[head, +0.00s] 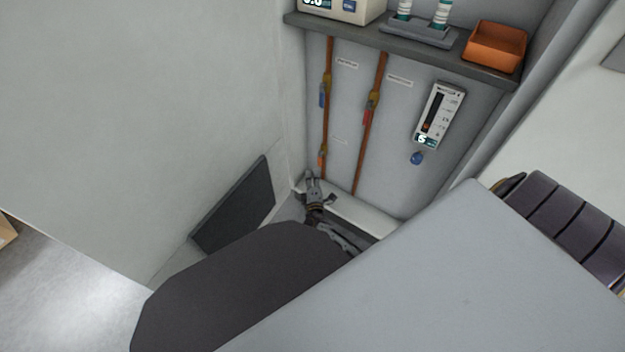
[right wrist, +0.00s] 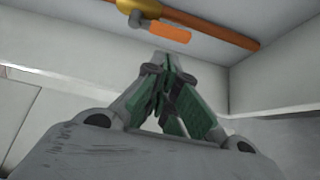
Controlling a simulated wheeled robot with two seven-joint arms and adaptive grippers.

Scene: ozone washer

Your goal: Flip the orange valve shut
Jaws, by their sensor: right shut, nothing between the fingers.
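The orange valve (head: 321,158) sits low on the left copper pipe, just above my right gripper (head: 311,176) in the head view. In the right wrist view its orange handle (right wrist: 170,32) extends from a brass body (right wrist: 138,7), roughly along the pipe. My right gripper also shows in the right wrist view (right wrist: 166,62), with its fingertips together and nothing between them. The tips are close to the handle and appear apart from it. My left gripper is not in view.
A blue-handled valve (head: 323,95) is higher on the left pipe. A red-handled valve (head: 367,117) is on the right pipe (head: 362,160). A shelf (head: 400,48) overhangs the pipes, with an orange bin (head: 496,46). A white ledge (head: 365,213) runs below the pipes.

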